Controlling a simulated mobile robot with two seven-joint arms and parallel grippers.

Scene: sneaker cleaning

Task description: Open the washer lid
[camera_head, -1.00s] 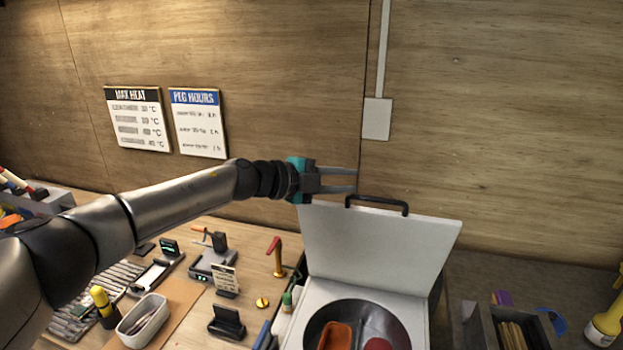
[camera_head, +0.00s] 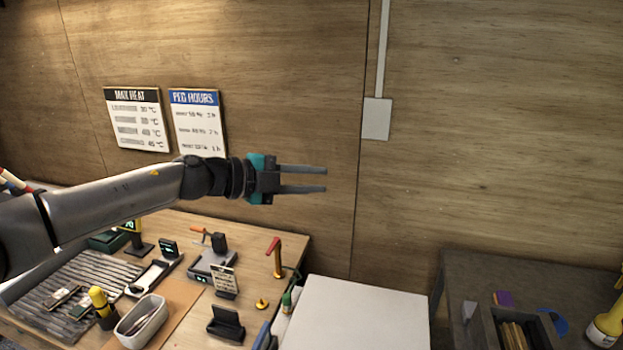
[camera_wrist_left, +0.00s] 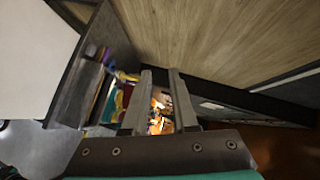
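The white washer lid (camera_head: 355,315) lies flat at the bottom middle of the head view. It covers the drum, and its front edge and handle are out of frame. My left gripper (camera_head: 326,179) is above and behind the lid, in front of the wooden wall. Its two fingers are parallel, apart and empty, pointing right, and touch nothing. In the left wrist view the fingers (camera_wrist_left: 160,75) are also apart with nothing between them. A plain white surface at the left there looks like the lid (camera_wrist_left: 40,55). My right gripper is not in view.
A workbench left of the washer holds a red-handled tool (camera_head: 276,257), a white tub (camera_head: 141,322), a yellow-topped bottle (camera_head: 102,306) and small stands. A dark side table (camera_head: 480,270) at the right carries a box (camera_head: 515,325). Space around the gripper is clear.

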